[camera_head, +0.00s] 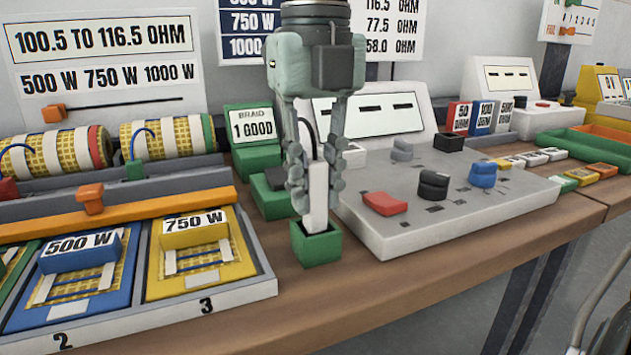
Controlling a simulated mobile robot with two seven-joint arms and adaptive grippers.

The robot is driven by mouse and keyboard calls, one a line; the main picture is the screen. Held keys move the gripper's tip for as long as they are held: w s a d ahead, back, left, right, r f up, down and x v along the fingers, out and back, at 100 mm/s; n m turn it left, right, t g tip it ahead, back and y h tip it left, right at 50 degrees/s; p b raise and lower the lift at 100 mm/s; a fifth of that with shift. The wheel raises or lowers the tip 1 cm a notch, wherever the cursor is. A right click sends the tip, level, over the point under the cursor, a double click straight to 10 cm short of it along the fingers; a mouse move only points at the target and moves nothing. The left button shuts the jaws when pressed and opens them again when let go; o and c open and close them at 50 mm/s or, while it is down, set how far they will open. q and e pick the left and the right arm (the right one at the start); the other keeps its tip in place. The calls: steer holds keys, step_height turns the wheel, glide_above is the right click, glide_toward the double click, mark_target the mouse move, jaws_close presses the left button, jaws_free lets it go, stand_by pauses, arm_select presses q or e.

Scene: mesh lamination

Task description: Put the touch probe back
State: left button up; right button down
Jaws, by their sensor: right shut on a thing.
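My right gripper (317,175) comes down from the top middle in the head view and is shut on the touch probe (318,188). The probe is a white upright stick with a black cable curving from its top. Its lower end is at the opening of a small green holder (316,246) on the wooden bench. The probe's tip is hidden by the holder's front wall, so I cannot tell how deep it sits. My left gripper is not in view.
A grey console (430,215) with red, black and blue knobs stands right of the holder. A tray (240,290) with blue and yellow wattage pieces lies at left. A green "1 GOOD" braid stand (254,132) is behind. Bare bench (340,305) lies in front.

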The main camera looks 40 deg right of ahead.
steer(key=c, duration=1.3)
jaws_free()
step_height(320, 180, up, 12)
